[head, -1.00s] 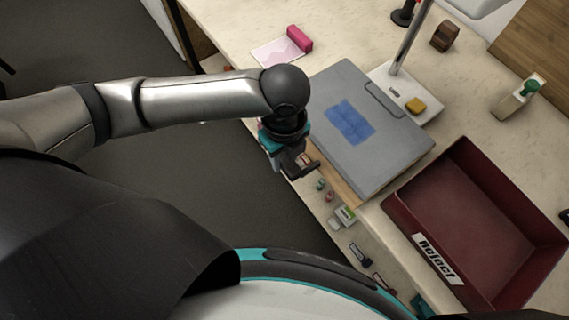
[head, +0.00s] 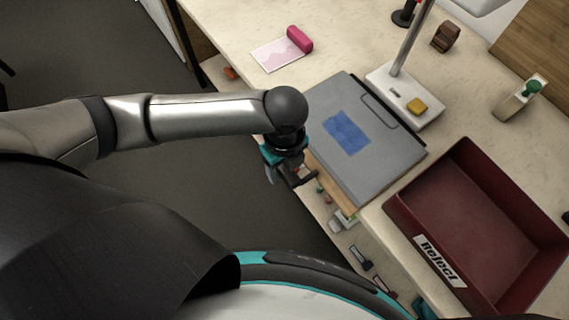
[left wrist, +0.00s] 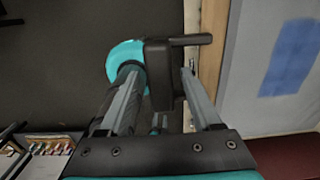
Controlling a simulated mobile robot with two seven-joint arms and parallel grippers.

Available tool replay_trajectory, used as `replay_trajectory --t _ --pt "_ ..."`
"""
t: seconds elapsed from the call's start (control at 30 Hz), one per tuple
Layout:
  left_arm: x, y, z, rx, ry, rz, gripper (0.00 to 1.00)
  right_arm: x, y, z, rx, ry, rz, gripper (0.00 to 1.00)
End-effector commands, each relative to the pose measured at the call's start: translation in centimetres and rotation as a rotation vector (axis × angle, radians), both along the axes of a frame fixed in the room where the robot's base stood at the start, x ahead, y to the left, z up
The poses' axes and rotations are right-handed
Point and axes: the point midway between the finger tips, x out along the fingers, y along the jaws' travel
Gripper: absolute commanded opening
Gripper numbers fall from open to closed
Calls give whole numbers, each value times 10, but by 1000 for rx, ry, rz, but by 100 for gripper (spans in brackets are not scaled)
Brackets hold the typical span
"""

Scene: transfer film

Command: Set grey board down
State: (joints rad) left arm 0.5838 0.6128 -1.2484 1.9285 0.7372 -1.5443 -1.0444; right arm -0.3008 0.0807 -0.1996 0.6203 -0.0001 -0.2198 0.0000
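The grey board (head: 390,150) is a flat panel with a blue patch (head: 345,133) and a handle along its upper right edge. My left gripper (head: 295,172) is at the board's left edge. In the left wrist view its fingers close on both sides of a dark handle (left wrist: 161,75), whose bar reaches toward the board. Whether the board's underside touches the worktop is hidden. My right gripper is not in view.
A dark red tray labelled Reject (head: 475,205) stands close to the board's right. A pink object (head: 300,40) and paper (head: 275,56) lie at the back. Small items (head: 360,257) are along the front.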

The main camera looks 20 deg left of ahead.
Motion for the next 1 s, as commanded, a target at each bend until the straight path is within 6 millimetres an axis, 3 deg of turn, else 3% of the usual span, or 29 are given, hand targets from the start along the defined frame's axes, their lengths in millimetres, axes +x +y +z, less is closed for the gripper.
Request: replay_trajectory --t 0.37,0.8,1.0 --pt "1 0 10 -2 -2 0 67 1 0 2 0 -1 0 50" --pt "1 0 98 -2 -5 -1 67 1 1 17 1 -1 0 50" --pt "0 0 119 -1 -1 1 67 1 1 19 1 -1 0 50"
